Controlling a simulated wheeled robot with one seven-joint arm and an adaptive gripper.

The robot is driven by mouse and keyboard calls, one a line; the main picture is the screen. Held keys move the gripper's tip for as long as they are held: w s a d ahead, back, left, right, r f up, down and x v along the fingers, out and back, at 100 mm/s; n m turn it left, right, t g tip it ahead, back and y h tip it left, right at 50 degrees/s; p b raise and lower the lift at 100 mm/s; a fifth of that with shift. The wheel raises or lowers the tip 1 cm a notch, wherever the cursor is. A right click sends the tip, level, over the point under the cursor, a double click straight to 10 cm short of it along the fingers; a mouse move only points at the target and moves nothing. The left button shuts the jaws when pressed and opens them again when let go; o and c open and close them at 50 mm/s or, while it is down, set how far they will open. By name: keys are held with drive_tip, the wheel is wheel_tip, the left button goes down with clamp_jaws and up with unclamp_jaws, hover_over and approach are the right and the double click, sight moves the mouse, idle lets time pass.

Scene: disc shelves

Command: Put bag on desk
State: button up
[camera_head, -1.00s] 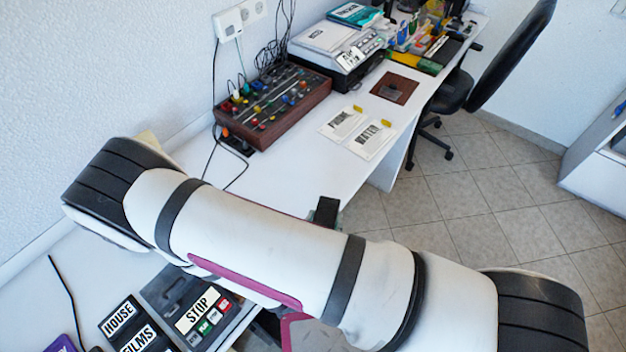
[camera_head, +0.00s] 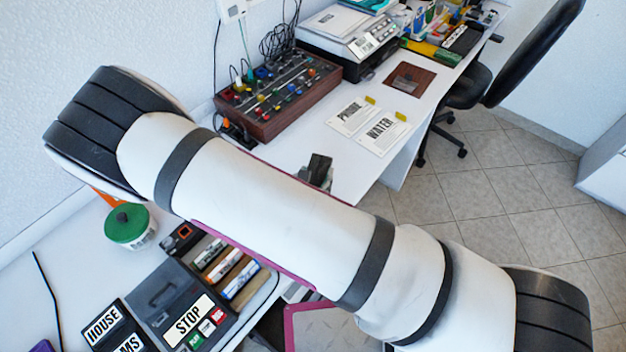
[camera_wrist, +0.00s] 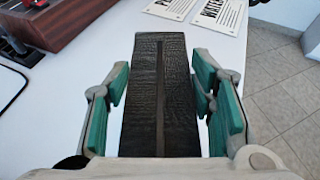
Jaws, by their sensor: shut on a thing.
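A dark, textured, leather-like block, which I take to be the bag (camera_wrist: 160,95), stands between the green-padded fingers of my gripper (camera_wrist: 163,100) in the wrist view. The gripper is shut on it. In the head view a small dark end of the bag (camera_head: 319,168) shows just beyond my arm, over the white desk (camera_head: 352,182). My arm hides most of the gripper and bag there. I cannot tell whether the bag touches the desk top.
A wooden-sided control box (camera_head: 278,95) with coloured knobs stands at the desk's wall side. Two label cards (camera_head: 365,127), a brown plate (camera_head: 411,79) and a white device (camera_head: 347,42) lie farther back. A dark case (camera_head: 184,302) and green-lidded jar (camera_head: 130,226) are nearer. A black chair (camera_head: 470,85) stands at right.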

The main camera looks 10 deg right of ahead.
drive_tip(key=shift+w+a, duration=0.1)
drive_tip(key=shift+w, duration=0.4)
wheel_tip(320, 180, down, 4)
drive_tip(key=shift+w+r+b, duration=0.15)
drive_tip(key=shift+r+b, duration=0.1)
drive_tip(key=shift+b, duration=1)
drive_tip(key=shift+f, duration=0.2)
drive_tip(key=o, duration=1.3)
